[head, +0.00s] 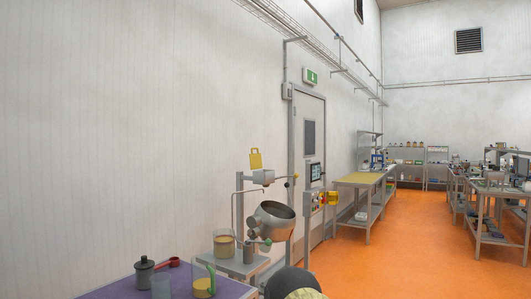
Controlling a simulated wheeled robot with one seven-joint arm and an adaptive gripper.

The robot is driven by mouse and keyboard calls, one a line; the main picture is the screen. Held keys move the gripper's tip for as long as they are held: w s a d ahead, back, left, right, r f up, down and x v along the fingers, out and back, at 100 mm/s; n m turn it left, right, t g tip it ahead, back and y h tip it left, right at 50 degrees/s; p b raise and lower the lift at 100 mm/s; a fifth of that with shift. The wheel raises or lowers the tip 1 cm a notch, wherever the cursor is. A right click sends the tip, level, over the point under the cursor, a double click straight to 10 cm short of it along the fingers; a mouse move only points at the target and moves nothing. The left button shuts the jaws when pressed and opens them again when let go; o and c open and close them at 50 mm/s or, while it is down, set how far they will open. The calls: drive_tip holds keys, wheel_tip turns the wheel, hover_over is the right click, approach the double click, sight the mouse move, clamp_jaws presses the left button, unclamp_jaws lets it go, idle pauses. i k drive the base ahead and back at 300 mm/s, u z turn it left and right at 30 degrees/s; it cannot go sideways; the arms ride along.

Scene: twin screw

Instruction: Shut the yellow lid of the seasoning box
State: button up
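The yellow lid (255,158) stands upright above a small grey box (263,177), which looks like the seasoning box. The lid is raised, so the box looks open. The box sits high on a metal stand, above a tilted steel drum (272,220). The inside of the box cannot be seen from here. I cannot make out my gripper in the head view. A dark rounded shape at the bottom edge may be part of my arm.
A purple-topped table (235,290) at the front left holds a dark grey canister (144,272), a red scoop (168,262) and clear containers. A control panel (315,174) stands right of the drum. Orange floor (400,250) is open to the right.

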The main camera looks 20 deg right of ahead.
sight(256, 158)
drive_tip(key=z, duration=0.75)
drive_tip(key=i, duration=0.65)
drive_tip(key=z, duration=0.95)
drive_tip(key=i, duration=0.8)
drive_tip(key=u, duration=0.7)
drive_tip(key=i, duration=0.8)
drive_tip(key=u, duration=0.8)
